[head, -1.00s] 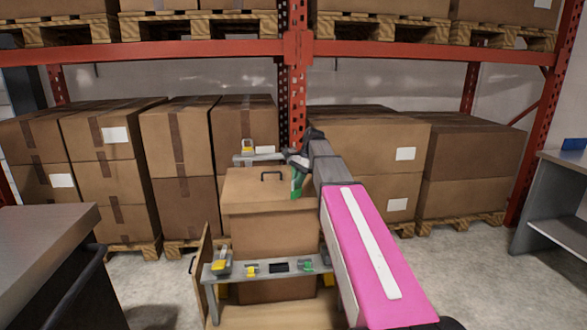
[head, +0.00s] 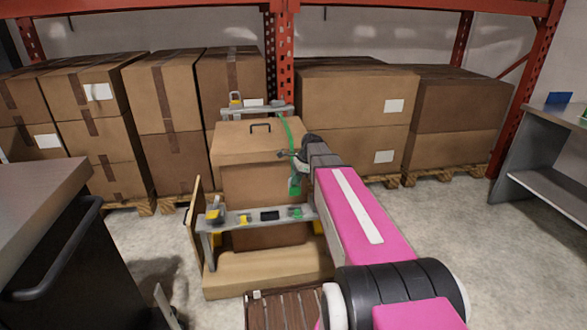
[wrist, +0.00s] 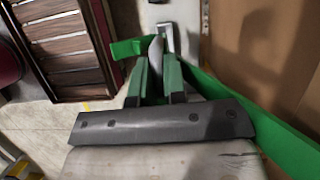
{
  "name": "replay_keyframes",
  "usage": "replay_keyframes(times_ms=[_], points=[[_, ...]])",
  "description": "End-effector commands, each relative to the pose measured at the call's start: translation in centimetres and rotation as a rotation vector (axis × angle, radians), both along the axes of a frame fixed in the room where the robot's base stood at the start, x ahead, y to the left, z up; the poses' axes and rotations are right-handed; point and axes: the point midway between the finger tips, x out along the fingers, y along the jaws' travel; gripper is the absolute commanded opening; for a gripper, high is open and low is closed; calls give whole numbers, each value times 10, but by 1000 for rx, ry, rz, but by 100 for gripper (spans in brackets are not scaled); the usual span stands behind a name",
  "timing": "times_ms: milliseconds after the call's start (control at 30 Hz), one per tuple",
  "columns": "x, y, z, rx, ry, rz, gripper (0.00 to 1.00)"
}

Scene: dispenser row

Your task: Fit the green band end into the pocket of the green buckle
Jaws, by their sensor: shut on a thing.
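The green band (head: 286,128) runs from the upper rail down in front of the carton to my gripper (head: 297,168). My gripper is shut on the band near its lower end. The green band end (head: 294,187) hangs just below the fingers, and also shows in the wrist view (wrist: 126,48), sticking out to the left of the fingertips (wrist: 158,68). The green buckle (head: 296,213) sits on the right part of the lower rail, a short way below the band end and apart from it. Its pocket is too small to make out.
The lower rail (head: 255,225) also carries yellow (head: 245,219) and black (head: 269,215) pieces. A large carton (head: 262,150) stands behind it. A slatted wooden piece (head: 285,309) lies in front. A dark cart (head: 60,260) is at left; open floor lies at right.

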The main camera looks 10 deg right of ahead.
Motion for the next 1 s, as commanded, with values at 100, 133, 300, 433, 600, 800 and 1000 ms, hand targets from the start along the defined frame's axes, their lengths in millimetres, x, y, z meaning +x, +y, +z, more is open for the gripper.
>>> replay_keyframes(times_ms=[100, 133, 300, 433, 600, 800, 1000], points=[[1, -1, -8, 0, 3, -36, 0], [1, -1, -9, 0, 4, -40, 0], [1, -1, -15, 0, 5, -46, 0], [1, -1, -22, 0, 6, -44, 0], [1, -1, -32, 0, 4, -44, 0], [1, -1, -45, 0, 5, -42, 0], [1, -1, -56, 0, 4, -43, 0]])
